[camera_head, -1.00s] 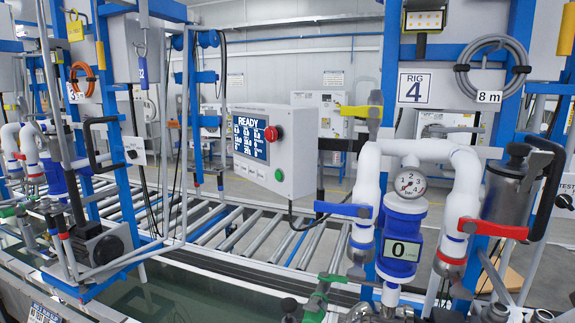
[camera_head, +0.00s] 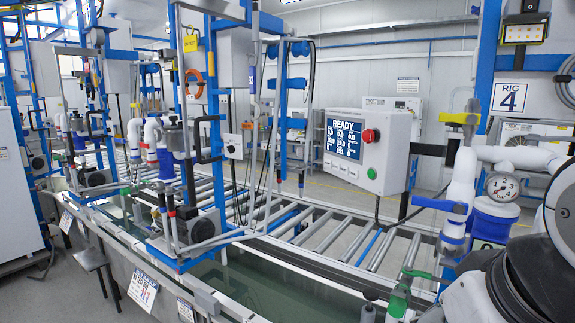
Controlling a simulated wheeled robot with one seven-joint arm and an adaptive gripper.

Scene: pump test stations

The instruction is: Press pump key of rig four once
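The rig 4 sign (camera_head: 509,97) hangs on a blue post at the upper right. Below it are white pipes (camera_head: 462,190), a round gauge (camera_head: 502,187) and a blue valve handle (camera_head: 440,205). To their left is a white control box (camera_head: 393,155) whose screen (camera_head: 343,139) reads READY. The box has a red mushroom button (camera_head: 370,135) and a green button (camera_head: 372,173). No label shows which button is a pump key. My white and black arm links cover the lower right and hide part of the rig. My gripper is not in view.
Another rig with a pump motor (camera_head: 197,228) stands left of centre, with further rigs behind it. A roller conveyor (camera_head: 310,233) runs between the rigs. A dark green trough (camera_head: 290,290) lies in front of it.

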